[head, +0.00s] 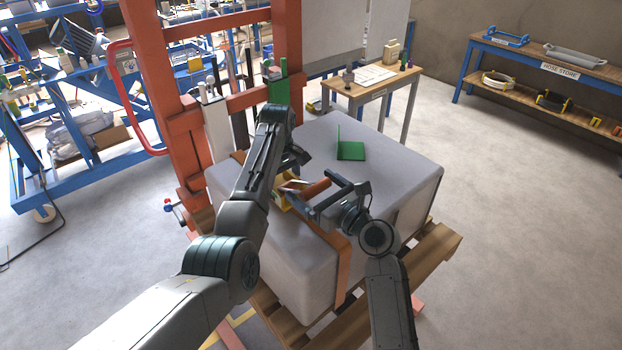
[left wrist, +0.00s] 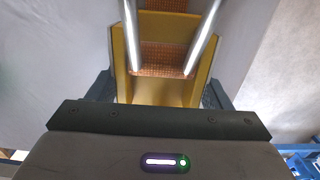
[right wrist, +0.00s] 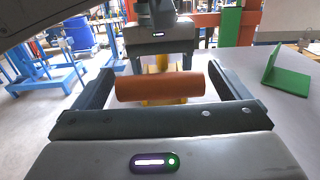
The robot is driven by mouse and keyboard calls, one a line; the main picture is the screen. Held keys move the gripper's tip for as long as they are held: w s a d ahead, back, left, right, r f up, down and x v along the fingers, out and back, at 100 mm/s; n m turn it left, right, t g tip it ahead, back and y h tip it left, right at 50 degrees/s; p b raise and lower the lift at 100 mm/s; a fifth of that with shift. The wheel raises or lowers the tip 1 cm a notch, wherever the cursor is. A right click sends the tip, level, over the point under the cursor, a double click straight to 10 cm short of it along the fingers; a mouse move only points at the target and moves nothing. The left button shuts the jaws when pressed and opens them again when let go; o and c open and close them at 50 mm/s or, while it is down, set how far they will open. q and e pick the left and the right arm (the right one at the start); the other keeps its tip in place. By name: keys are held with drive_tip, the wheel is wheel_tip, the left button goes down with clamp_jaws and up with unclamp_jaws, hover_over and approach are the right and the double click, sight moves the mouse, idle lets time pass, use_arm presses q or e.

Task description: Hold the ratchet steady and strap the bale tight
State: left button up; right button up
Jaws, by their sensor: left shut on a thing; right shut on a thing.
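The grey bale (head: 295,268) sits on a wooden pallet (head: 436,252), with an orange strap (head: 341,268) running over its top and down its front side. The yellow ratchet (head: 288,203) lies on top of the bale, partly hidden by my arms. My left gripper (left wrist: 160,92) is shut on the yellow ratchet body (left wrist: 131,52); woven strap shows between its two metal bars. My right gripper (right wrist: 160,88) is shut on the ratchet's orange-brown handle (right wrist: 160,87), which lies crosswise between its fingers. The handle also shows in the head view (head: 317,187).
A green angled corner piece (head: 350,151) stands on the bale top, clear of both grippers. An orange press frame (head: 152,75) rises behind the bale at left. A small wooden table (head: 345,90) stands behind. Open floor lies to the right.

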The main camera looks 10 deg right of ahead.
drive_tip(key=shift+s+d+f, duration=0.15)
drive_tip(key=shift+s+f, duration=0.1)
drive_tip(key=shift+f, duration=0.55)
drive_tip(key=shift+s+d+f, duration=0.2)
drive_tip(key=shift+f, duration=0.55)
drive_tip(key=shift+s+d+f, duration=0.15)
drive_tip(key=shift+s+f, duration=0.1)
drive_tip(key=shift+f, duration=0.55)
drive_tip(key=shift+a+r, duration=0.1)
drive_tip(key=shift+r, duration=0.1)
drive_tip(key=o, duration=1)
drive_tip(key=shift+w, duration=0.1)
drive_tip(key=v, duration=1.2)
